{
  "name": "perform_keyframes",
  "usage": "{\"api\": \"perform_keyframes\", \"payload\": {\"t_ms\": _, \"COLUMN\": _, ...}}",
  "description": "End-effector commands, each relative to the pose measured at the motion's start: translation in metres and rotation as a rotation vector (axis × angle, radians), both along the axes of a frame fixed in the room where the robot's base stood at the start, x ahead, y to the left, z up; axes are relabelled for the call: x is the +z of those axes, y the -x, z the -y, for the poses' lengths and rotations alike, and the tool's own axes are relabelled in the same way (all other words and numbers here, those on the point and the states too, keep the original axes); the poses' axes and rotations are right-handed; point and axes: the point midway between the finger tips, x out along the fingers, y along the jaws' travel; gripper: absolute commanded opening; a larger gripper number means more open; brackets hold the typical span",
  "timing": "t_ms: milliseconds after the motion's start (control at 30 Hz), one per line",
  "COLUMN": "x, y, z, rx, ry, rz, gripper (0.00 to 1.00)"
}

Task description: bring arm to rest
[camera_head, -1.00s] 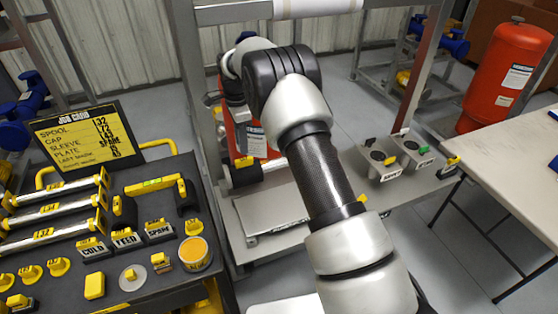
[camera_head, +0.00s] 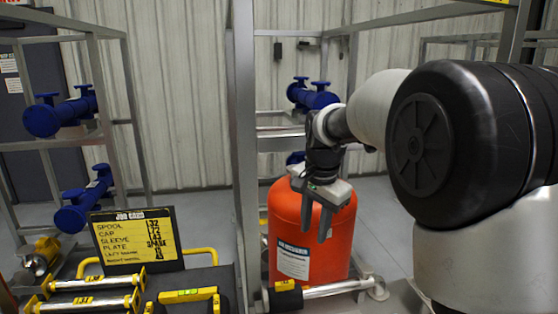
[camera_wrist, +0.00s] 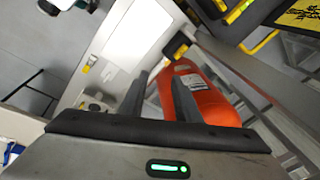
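My gripper (camera_head: 316,222) hangs at the end of my arm in front of the red tank (camera_head: 338,228) in the head view. Its two fingers point down and stand apart with nothing between them. In the wrist view the gripper (camera_wrist: 156,84) also shows two separated dark fingers, with the red tank (camera_wrist: 200,98) behind and to the right of them. My arm reaches in from the right side of the head view, and its large dark joint hides much of what lies behind it.
A metal frame post (camera_head: 245,150) stands left of the gripper. A black job card board (camera_head: 136,242) stands on the dark cart at lower left, with yellow-ended spools (camera_head: 88,302) and a yellow level (camera_head: 188,295). Blue pipe pieces (camera_head: 62,116) sit on racks behind.

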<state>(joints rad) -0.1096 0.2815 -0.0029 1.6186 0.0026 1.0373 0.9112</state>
Motion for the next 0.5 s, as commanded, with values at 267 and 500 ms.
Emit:
{"api": "perform_keyframes", "payload": {"t_ms": 267, "x": 0.054, "y": 0.104, "z": 0.028, "rx": 0.275, "ry": 0.074, "rz": 0.117, "gripper": 0.30}}
{"api": "perform_keyframes", "payload": {"t_ms": 500, "x": 0.059, "y": 0.193, "z": 0.046, "rx": 0.509, "ry": 0.168, "rz": 0.205, "gripper": 0.30}}
